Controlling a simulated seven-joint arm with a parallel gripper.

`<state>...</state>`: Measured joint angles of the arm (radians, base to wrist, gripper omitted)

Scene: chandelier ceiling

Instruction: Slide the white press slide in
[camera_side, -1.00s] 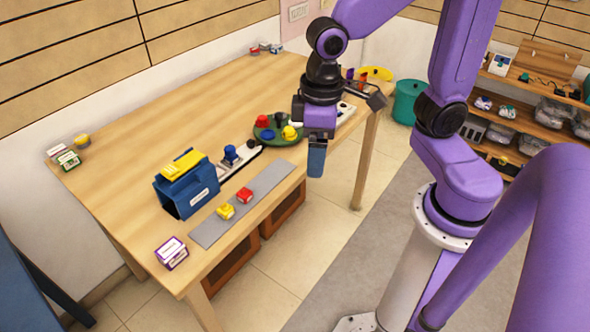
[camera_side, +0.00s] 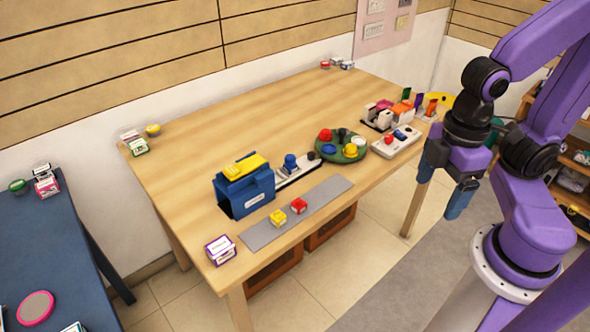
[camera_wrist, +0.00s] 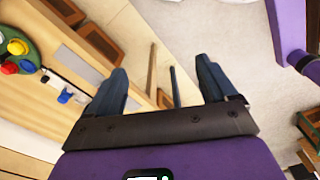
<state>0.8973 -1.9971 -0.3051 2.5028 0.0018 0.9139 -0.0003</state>
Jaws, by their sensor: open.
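The blue press (camera_side: 247,190) with a yellow top (camera_side: 245,167) stands on the table. The white press slide (camera_side: 297,172) sticks out from its right side, carrying a blue knob (camera_side: 290,162) and a dark knob near its far end. My gripper (camera_side: 457,200) points down, open and empty, off the table's front right edge and well apart from the slide.
A green round tray (camera_side: 358,156) with coloured knobs is right of the slide. A white panel (camera_side: 395,147) with red and blue parts lies nearer my gripper. A grey strip (camera_side: 262,237) with yellow and red blocks runs along the front.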

